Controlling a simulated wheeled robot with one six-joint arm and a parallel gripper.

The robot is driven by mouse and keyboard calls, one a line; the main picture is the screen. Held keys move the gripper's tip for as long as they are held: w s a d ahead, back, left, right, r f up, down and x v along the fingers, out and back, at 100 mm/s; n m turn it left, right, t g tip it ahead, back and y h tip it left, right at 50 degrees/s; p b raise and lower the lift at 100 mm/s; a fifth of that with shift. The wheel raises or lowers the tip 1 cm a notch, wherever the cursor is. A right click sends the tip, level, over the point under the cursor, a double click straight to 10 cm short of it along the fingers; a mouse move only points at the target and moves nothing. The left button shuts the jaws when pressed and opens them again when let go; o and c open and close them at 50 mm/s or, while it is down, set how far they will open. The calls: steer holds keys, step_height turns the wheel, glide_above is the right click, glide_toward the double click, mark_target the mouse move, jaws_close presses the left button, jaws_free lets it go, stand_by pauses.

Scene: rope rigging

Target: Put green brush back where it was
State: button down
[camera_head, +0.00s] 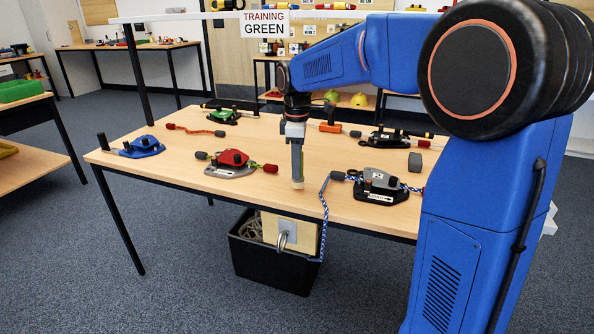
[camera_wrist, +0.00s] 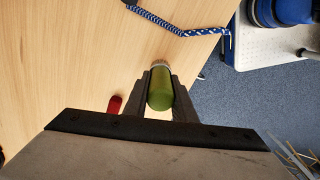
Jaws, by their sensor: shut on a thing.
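The green brush (camera_wrist: 160,92) is a green cylinder with a pale end, between the two fingers of my gripper (camera_wrist: 160,84) in the wrist view. My gripper is shut on it. In the head view, my gripper (camera_head: 296,145) points down over the front middle of the wooden table (camera_head: 240,195). The brush (camera_head: 297,168) hangs upright below it, pale end (camera_head: 298,185) down. I cannot tell whether that end touches the tabletop.
A red device (camera_head: 232,160) stands to the left, a black device (camera_head: 380,185) with blue-white rope (camera_head: 323,215) to the right. A blue device (camera_head: 142,147) sits far left. A black bin (camera_head: 265,263) stands below the front edge. Bare wood shows around the brush.

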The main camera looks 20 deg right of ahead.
steer(key=shift+f, duration=0.65)
steer(key=c, duration=1.5)
jaws_free()
steer(key=shift+f, duration=0.15)
